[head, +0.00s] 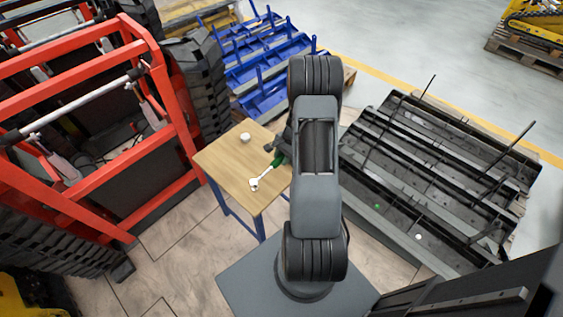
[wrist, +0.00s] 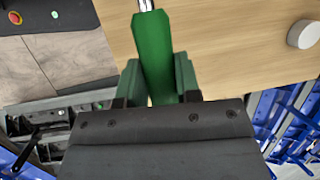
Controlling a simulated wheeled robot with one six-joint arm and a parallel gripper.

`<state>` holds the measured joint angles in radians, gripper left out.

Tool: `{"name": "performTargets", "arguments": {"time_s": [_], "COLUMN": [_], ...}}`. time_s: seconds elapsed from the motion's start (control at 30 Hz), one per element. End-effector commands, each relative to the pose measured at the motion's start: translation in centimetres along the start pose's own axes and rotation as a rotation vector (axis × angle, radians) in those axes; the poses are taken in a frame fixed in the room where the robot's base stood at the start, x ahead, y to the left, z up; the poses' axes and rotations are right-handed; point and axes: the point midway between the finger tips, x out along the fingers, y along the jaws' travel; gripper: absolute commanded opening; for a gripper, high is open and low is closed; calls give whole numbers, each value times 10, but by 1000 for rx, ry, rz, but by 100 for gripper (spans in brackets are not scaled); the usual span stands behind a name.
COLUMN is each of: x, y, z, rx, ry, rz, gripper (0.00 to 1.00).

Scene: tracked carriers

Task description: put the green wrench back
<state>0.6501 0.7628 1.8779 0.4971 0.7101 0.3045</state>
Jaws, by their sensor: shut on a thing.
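The green wrench (wrist: 154,52) has a green handle and a bright metal shaft. My gripper (wrist: 158,82) is shut on its green handle, with one finger on each side. In the head view the wrench (head: 266,176) points down and to the left, its silver head over the wooden table (head: 222,160). My gripper (head: 281,150) is at the table's right side, partly hidden by my arm. I cannot tell whether the wrench touches the tabletop. On the dark carrier (head: 437,170) at the right there are a small green dot (head: 377,206) and a small white dot (head: 418,237).
A white round object (head: 245,138) stands on the table's far part. A red frame (head: 170,130) is at the left, blue racks (head: 262,62) are behind the table. Thin upright rods (head: 424,88) rise from the dark carrier. Open floor (head: 410,50) lies beyond it.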

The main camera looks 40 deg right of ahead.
Motion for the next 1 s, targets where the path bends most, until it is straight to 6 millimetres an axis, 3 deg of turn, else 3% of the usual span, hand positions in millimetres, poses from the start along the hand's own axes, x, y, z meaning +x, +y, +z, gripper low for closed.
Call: {"name": "performTargets", "arguments": {"time_s": [0.33,0.77,0.8,1.0], "x": [31,36,37,36], "y": [-1,0,1,0], "z": [-14,-16,-16,-15], "rx": [2,1,1,1], "ry": [-1,1,0,0], "rz": [-1,-1,-1,-1], "gripper": [0,0,33,52]}}
